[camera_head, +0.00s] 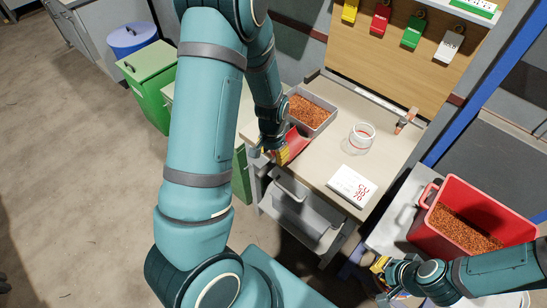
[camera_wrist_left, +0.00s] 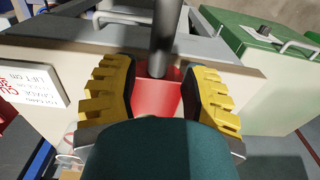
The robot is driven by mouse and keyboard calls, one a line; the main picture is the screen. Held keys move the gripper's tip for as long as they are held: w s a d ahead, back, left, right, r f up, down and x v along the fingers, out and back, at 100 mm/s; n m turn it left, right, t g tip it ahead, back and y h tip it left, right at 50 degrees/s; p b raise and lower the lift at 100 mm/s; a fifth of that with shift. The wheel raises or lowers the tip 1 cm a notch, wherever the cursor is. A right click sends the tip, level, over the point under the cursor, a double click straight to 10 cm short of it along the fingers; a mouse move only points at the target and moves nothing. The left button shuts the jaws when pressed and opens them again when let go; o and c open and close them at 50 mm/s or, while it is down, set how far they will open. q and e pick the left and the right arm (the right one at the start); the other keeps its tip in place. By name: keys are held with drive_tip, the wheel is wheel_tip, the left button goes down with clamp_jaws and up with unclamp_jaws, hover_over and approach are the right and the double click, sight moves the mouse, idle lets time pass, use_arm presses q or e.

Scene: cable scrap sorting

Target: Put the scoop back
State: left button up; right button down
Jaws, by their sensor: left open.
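The red scoop (camera_head: 298,143) lies at the table's left edge, beside the grey tray (camera_head: 325,122) of copper-coloured granules. My left gripper (camera_head: 282,154) is at the scoop and hides part of it. In the left wrist view, my left gripper (camera_wrist_left: 160,80) is open, its yellow fingers on either side of the scoop's grey handle (camera_wrist_left: 164,40). The red part of the scoop (camera_wrist_left: 155,98) shows between the fingers, with gaps beside it. My right gripper (camera_head: 379,268) is low by the red bin (camera_head: 480,200); its fingers are too small and hidden to judge.
A green bin (camera_head: 152,85) is at the left. Coloured tags hang on the back board (camera_head: 390,50).

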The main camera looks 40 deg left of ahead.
use_arm(q)
wheel_tip(320, 180, up, 8)
drive_tip(key=f+p, duration=0.1)
drive_tip(key=p, duration=0.1)
drive_tip(key=s+d+f+n+h, duration=0.1)
drive_tip(key=s+d+f, duration=0.2)
drive_tip(key=d, duration=0.4)
drive_tip(key=s+d+f+n+h, duration=0.1)
drive_tip(key=s+d+f, duration=0.2)
drive_tip(key=d+f, duration=0.2)
drive_tip(key=s+d+f+t+h, duration=0.1)
drive_tip(key=s+d+f, duration=0.2)
drive_tip(key=d, duration=0.7)
drive_tip(key=shift+d+f+n+h, duration=0.25)
drive_tip(key=shift+f+n+h, duration=0.15)
drive_tip(key=shift+f, duration=0.25)
drive_tip(key=shift+a, duration=0.1)
